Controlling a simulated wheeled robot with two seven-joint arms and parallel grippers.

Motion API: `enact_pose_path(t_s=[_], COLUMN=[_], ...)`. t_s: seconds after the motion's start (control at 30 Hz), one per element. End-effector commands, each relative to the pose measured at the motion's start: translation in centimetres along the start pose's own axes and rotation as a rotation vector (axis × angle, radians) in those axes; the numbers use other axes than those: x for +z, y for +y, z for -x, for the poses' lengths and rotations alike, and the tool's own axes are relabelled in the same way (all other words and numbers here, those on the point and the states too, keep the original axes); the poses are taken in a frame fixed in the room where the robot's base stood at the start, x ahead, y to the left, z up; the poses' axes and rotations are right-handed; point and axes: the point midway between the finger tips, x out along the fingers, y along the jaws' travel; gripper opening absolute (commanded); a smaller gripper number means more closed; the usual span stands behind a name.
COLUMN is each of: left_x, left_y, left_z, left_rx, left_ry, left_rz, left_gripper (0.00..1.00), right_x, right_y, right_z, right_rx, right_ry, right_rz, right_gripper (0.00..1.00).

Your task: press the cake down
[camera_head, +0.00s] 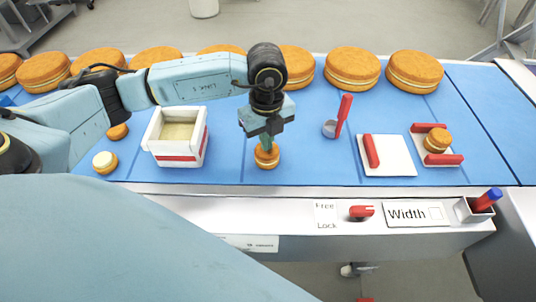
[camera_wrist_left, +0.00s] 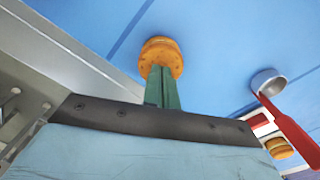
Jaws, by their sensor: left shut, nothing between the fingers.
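A small round golden-brown cake (camera_head: 267,159) with a pale filling band stands on the blue mat near the middle of its front edge. My left gripper (camera_head: 266,144) points straight down over it, with its green fingers shut and empty. The fingertips are at the top of the cake and appear to touch it. In the left wrist view the shut fingers (camera_wrist_left: 163,86) reach the same cake (camera_wrist_left: 161,54) and hide part of it. My right gripper is not in view.
A white box (camera_head: 180,156) of cream stands left, beside a cream-topped round (camera_head: 105,162). Right are a red-handled scoop (camera_head: 342,116), a white plate with a red bar (camera_head: 398,154) and a cake (camera_head: 437,140) between red bars. Large cakes (camera_head: 352,67) line the back.

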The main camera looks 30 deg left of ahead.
Motion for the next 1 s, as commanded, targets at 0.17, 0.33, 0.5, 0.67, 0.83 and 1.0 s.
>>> enact_pose_path(t_s=[0.17,0.33,0.5,0.67,0.83,1.0], left_x=[0.0,0.0,0.0,0.0,0.0,0.0], left_y=[-0.1,-0.1,-0.1,-0.1,-0.1,-0.1], left_z=[1.6,2.9,4.1,5.2,6.4,7.5], left_rx=[-0.003,-0.004,-0.005,-0.004,-0.004,-0.004], left_ry=[-0.001,-0.001,-0.001,-0.001,-0.001,-0.001], left_rz=[0.0,0.0,0.0,0.0,0.0,0.0], left_gripper=[0.0,0.0,0.0,0.0,0.0,0.0], right_x=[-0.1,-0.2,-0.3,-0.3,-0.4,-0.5], right_y=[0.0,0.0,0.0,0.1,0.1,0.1], right_z=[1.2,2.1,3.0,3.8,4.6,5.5], right_rx=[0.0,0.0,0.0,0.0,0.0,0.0], right_ry=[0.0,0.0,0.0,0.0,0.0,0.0], right_rz=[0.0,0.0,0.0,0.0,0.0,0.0], right_gripper=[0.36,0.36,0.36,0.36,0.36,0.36])
